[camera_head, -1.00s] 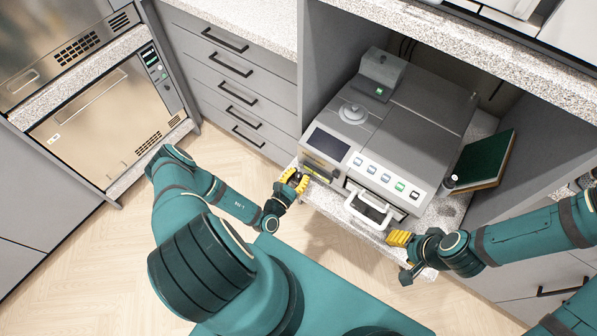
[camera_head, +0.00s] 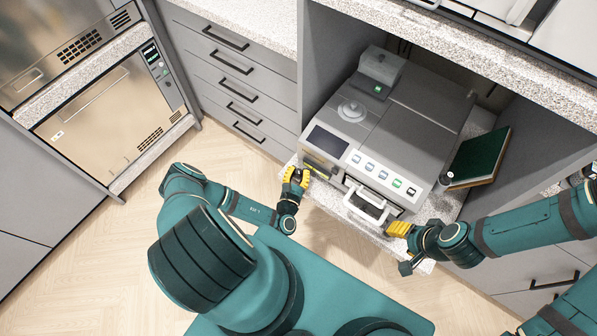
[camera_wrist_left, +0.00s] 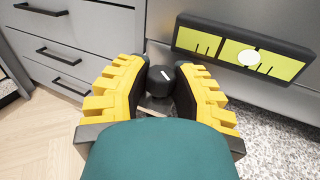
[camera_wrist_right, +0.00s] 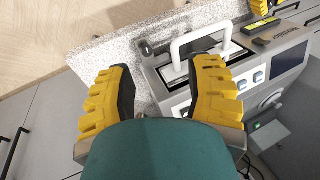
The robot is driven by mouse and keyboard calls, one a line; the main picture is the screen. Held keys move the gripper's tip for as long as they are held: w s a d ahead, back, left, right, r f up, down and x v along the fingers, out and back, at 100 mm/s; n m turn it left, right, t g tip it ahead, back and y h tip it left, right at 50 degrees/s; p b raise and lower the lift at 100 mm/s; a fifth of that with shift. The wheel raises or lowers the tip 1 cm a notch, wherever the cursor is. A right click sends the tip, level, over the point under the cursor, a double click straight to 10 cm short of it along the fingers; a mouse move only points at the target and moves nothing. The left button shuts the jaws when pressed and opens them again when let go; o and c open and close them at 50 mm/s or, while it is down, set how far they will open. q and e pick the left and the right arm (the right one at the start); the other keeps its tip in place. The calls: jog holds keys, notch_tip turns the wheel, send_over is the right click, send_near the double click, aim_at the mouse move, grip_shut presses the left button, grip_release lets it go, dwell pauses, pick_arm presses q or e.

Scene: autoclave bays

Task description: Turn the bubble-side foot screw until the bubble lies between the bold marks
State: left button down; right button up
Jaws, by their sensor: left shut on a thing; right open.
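The foot screw (camera_wrist_left: 160,78) is a black knob with a white line on its face. My left gripper (camera_wrist_left: 159,88) has its yellow fingers on both sides of it and is shut on it; in the head view this gripper (camera_head: 297,178) is at the machine's front left corner. The spirit level (camera_wrist_left: 245,50) is a yellow-green strip in a black frame, right of the knob. Its white bubble (camera_wrist_left: 249,57) lies right of a thick dark mark near the strip's middle. A second bold mark is not clear. My right gripper (camera_head: 398,228) is open and empty near the front handle.
The grey machine (camera_head: 415,120) stands on a speckled shelf (camera_head: 340,208) inside a bay. Its white handle (camera_head: 365,208) projects forward. A green book (camera_head: 480,158) lies right of the machine. Drawers stand left; the floor in front is open.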

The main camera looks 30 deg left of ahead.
pick_arm(q)
jog(key=c, duration=0.7)
grip_release()
jog(key=shift+r, duration=0.2)
jog(key=shift+c, duration=0.2)
jog(key=shift+f, duration=0.1)
jog(key=shift+s+d, duration=0.15)
jog(key=shift+s, duration=0.4)
jog(key=v, duration=1.1)
jog(key=shift+o, duration=0.2)
